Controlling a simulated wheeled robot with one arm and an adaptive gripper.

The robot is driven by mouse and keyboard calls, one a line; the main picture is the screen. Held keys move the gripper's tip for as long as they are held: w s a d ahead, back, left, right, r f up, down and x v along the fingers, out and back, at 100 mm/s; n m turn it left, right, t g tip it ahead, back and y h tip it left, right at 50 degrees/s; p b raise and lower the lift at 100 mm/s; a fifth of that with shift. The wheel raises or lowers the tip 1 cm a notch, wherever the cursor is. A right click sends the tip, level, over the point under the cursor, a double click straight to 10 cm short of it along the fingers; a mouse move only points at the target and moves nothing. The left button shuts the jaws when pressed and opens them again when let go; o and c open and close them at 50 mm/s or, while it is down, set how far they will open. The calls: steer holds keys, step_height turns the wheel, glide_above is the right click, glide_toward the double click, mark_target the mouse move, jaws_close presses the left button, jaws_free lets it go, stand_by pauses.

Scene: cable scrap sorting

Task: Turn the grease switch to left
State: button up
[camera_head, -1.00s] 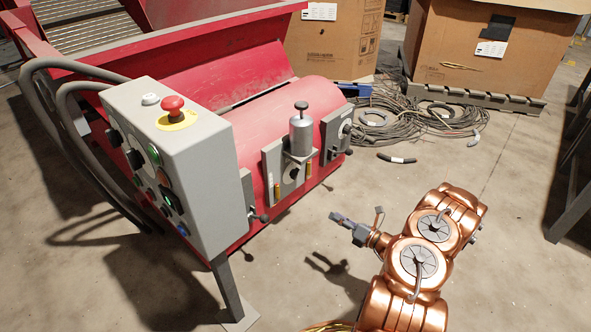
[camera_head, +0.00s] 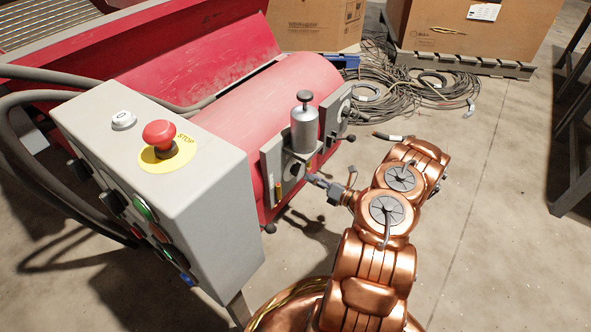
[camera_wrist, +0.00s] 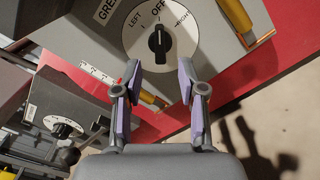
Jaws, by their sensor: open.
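The grease switch (camera_wrist: 159,44) is a black knob on a round white dial marked LEFT, OFF and RIGHT. Its white mark points toward OFF. The grey plate beside it carries a partly cut-off label starting "GRE". In the head view the plate (camera_head: 270,172) sits on the red machine below a silver cylinder (camera_head: 304,130). My gripper (camera_wrist: 158,84) is open and empty, its two purple-padded fingers spread just short of the knob, one toward each side of it. In the head view my gripper (camera_head: 318,181) is close to the plate; contact cannot be told there.
A second dial (camera_wrist: 64,128) and a black-balled lever (camera_wrist: 68,156) are at the wrist view's lower left. A grey control box (camera_head: 215,200) with a red stop button (camera_head: 159,134) stands at left. Cable coils (camera_head: 410,90) lie behind.

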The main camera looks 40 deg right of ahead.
mark_target(298, 172)
steer(key=shift+b+x, duration=1.1)
steer(key=shift+x, duration=2.05)
jaws_close()
